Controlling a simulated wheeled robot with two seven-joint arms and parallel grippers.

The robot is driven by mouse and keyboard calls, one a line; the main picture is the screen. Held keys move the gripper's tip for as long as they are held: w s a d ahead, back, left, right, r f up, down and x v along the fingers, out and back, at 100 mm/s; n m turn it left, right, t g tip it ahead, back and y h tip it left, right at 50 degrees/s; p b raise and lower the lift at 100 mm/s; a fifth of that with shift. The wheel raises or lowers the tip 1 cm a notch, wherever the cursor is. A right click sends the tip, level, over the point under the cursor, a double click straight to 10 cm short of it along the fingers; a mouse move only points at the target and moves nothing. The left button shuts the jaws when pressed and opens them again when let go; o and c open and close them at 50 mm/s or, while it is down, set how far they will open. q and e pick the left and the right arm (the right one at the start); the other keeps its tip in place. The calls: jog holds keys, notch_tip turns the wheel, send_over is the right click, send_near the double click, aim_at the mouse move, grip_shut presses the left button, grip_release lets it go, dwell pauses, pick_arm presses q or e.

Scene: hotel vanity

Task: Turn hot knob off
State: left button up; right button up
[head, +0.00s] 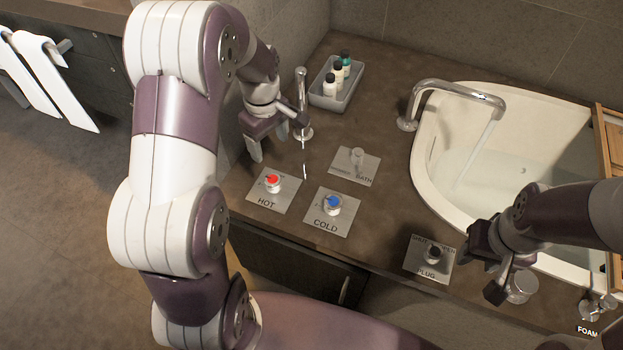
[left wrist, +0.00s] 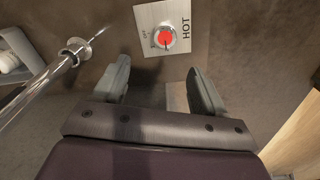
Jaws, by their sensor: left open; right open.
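The hot knob (head: 272,184) has a red top and sits on a square plate marked HOT near the counter's left edge. In the left wrist view the hot knob (left wrist: 164,38) lies ahead of my fingertips, with small OFF lettering to its left on the plate. My left gripper (head: 279,142) is open and empty, above and behind the knob, not touching it. Its two fingers also show in the left wrist view (left wrist: 158,72). My right gripper (head: 486,268) is open beside the PLUG plate. Water runs from the bath spout (head: 455,88) into the basin.
The blue cold knob (head: 333,204) stands close to the right of the hot knob. Behind are the BATH plate (head: 355,165), a slim chrome fixture (head: 302,100) beside my left gripper, and a tray (head: 338,98) of bottles. The plug knob (head: 433,254) is near my right gripper.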

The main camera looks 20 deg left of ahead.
aim_at(272, 179)
pick_arm(q)
jog(key=shift+n, duration=0.7)
jog(key=f+b, duration=0.1)
jog(key=f, duration=0.3)
jog(key=f+b, duration=0.1)
jog(key=f, duration=0.3)
jog(key=f+b, duration=0.1)
jog(key=f, duration=0.3)
jog(key=shift+s+a+f+b, duration=0.15)
jog(key=shift+s+f+b, duration=0.15)
jog(key=shift+s+b, duration=0.1)
jog(key=c, duration=1.1)
jog(key=shift+o, duration=0.2)
